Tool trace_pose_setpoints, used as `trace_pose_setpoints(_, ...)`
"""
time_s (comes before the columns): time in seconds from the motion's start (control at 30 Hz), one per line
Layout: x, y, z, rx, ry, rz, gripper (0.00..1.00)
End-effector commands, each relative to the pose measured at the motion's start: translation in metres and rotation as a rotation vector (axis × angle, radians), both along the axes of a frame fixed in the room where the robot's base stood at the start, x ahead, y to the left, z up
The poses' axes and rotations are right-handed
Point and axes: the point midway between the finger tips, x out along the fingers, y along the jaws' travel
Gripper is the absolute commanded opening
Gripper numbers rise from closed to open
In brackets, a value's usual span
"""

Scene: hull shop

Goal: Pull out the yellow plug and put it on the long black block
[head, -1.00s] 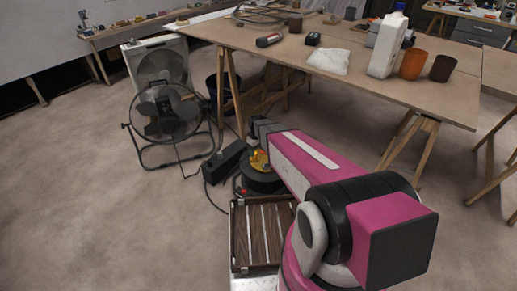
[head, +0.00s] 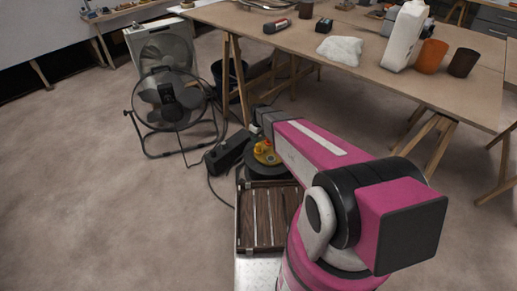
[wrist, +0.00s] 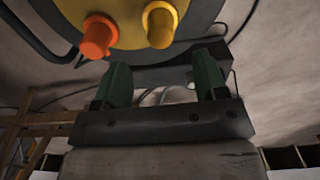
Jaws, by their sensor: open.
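A round black unit with a yellow top (head: 266,155) stands on the floor left of my arm in the head view. In the wrist view its yellow face (wrist: 128,40) carries an orange plug (wrist: 97,38) and a yellow plug (wrist: 160,26). The long black block (head: 228,154) lies on the floor just left of the unit. My gripper (wrist: 163,82) is open, its two green fingers apart and nothing seen between them. It is below both plugs in the wrist picture, with the yellow plug above the gap.
Black cables run on the floor around the block. A slatted wooden crate (head: 240,215) is in front of the unit. A floor fan (head: 172,100) stands at left. A trestle table (head: 350,75) with a white jug (head: 407,38) and cups stands behind.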

Motion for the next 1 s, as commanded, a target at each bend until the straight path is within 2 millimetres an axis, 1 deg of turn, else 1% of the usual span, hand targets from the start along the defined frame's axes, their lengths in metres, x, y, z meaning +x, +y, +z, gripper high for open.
trace_pose_setpoints(0.17,0.001,0.0,-0.015,-0.001,0.001,0.0,0.66)
trace_pose_setpoints(0.5,0.001,0.0,-0.058,0.0,0.001,0.0,0.66)
trace_pose_setpoints(0.7,0.001,0.0,-0.079,-0.001,0.001,0.0,0.66)
trace_pose_setpoints(0.83,0.0,0.0,-0.085,-0.001,0.001,0.0,0.66)
trace_pose_setpoints(1.0,0.0,0.0,-0.085,0.0,0.0,0.0,0.66)
